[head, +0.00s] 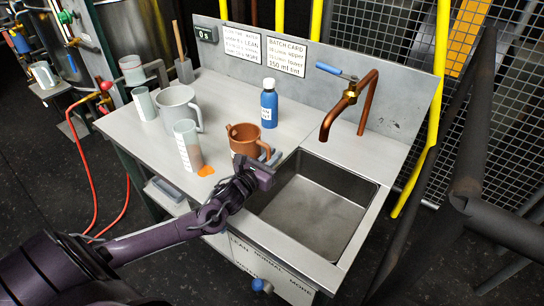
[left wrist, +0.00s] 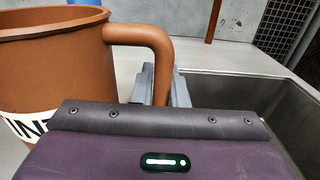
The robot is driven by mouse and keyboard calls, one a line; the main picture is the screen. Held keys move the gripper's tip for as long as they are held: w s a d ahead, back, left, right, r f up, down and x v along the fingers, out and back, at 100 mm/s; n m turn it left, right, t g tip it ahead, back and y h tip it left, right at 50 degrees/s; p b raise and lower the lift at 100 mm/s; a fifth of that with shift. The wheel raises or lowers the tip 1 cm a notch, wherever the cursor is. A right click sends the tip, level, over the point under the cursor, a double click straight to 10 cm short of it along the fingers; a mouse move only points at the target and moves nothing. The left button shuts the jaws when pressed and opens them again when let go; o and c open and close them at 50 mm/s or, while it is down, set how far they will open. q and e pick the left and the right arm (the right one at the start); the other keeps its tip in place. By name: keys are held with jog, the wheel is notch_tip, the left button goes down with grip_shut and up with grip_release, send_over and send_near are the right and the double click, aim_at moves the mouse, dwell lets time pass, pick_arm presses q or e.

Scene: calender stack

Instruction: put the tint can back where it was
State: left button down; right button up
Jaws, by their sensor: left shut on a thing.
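The tint can is a terracotta-brown mug-shaped can (head: 243,138) with a white label, upright at the left edge of the sink. It also shows large in the left wrist view (left wrist: 55,65), where part of the label's lettering is cut off. My left gripper (head: 267,155) is at the can's right side, shut on its handle (left wrist: 150,38). In the left wrist view the grey fingers (left wrist: 163,85) are around the handle's lower part. I cannot tell whether the can's base touches the counter. My right gripper is out of view.
The sink (head: 315,205) lies right of the can, under a copper tap (head: 347,100). Bare counter (head: 228,98) lies behind the can.

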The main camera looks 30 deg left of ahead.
pick_arm(q)
jog(key=c, duration=1.5)
grip_release()
jog(key=shift+o, duration=0.3)
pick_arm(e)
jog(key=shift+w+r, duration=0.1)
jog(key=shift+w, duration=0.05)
